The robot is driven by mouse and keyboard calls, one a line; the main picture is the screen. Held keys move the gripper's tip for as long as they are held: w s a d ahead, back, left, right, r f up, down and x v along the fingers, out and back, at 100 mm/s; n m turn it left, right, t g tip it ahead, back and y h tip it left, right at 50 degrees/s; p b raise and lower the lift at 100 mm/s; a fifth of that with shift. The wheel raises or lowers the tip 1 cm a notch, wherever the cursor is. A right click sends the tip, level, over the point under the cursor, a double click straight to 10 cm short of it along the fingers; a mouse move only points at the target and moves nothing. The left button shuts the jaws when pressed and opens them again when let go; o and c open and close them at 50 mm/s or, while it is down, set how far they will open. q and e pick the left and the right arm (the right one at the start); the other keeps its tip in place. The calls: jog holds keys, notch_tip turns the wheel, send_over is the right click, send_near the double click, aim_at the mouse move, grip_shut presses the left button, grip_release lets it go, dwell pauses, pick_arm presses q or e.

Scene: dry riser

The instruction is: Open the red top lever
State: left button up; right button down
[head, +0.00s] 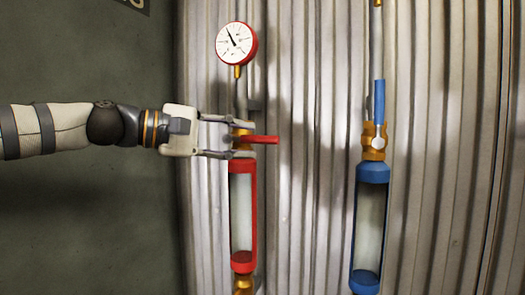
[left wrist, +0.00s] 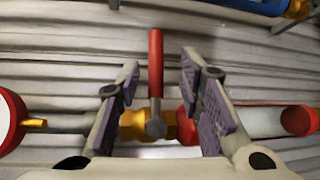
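The red top lever (head: 262,139) points right, level, from the brass valve (head: 243,152) on the red riser. It also shows in the left wrist view (left wrist: 156,62), between my fingers and with a gap on each side. My left gripper (head: 240,139) comes in from the left, with one finger above the lever and one below. It is open, and the wrist view shows its two padded fingers (left wrist: 161,72) spread apart. My right gripper is in neither view.
A round pressure gauge (head: 236,42) sits above the valve, and a red-framed sight tube (head: 242,212) hangs below it. To the right stands a blue riser with an upright blue lever (head: 379,102). A corrugated metal wall (head: 310,180) is behind.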

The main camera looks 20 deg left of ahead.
aim_at(256, 139)
pick_arm(q)
jog(key=x, duration=0.5)
jog(key=shift+r, duration=0.25)
jog(key=shift+c, duration=0.6)
grip_shut()
